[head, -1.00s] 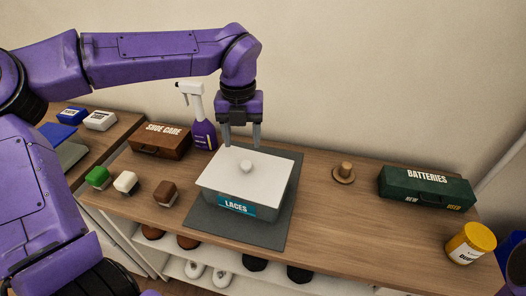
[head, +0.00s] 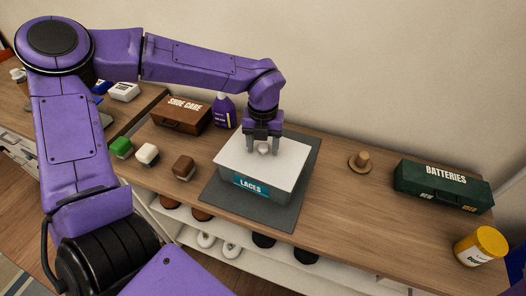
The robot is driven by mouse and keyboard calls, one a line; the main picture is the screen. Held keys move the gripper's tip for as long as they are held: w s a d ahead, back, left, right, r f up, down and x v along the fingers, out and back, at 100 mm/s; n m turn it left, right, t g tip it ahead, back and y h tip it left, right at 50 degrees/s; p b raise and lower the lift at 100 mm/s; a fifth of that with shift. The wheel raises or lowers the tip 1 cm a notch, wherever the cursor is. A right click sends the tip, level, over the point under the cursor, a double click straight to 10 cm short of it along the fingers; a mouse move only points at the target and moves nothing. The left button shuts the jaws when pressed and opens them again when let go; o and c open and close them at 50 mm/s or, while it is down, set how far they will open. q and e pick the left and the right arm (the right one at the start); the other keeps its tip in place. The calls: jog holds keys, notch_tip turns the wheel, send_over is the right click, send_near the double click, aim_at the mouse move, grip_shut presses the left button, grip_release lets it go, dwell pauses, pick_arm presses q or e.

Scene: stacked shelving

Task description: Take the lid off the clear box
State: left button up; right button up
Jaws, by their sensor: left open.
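The clear box (head: 236,184) has a blue "LACES" label on its front and stands on a dark grey mat (head: 278,218). Its white lid (head: 245,171) sits on top of it, with a small pale knob (head: 264,150) near the middle. My left gripper (head: 263,152) points down over the lid. Its fingers are open, one on each side of the knob, with their tips low near the lid. I cannot tell whether they touch the knob. My right gripper is not in view.
A brown "SHOE CARE" case (head: 181,117) and a purple spray bottle (head: 224,112) stand behind left. Several brushes, one brown (head: 184,167), lie left. The wooden top between is clear.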

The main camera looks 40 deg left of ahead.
pick_arm(q)
jog(key=shift+w, duration=0.1)
grip_shut()
jog(key=shift+r, duration=0.1)
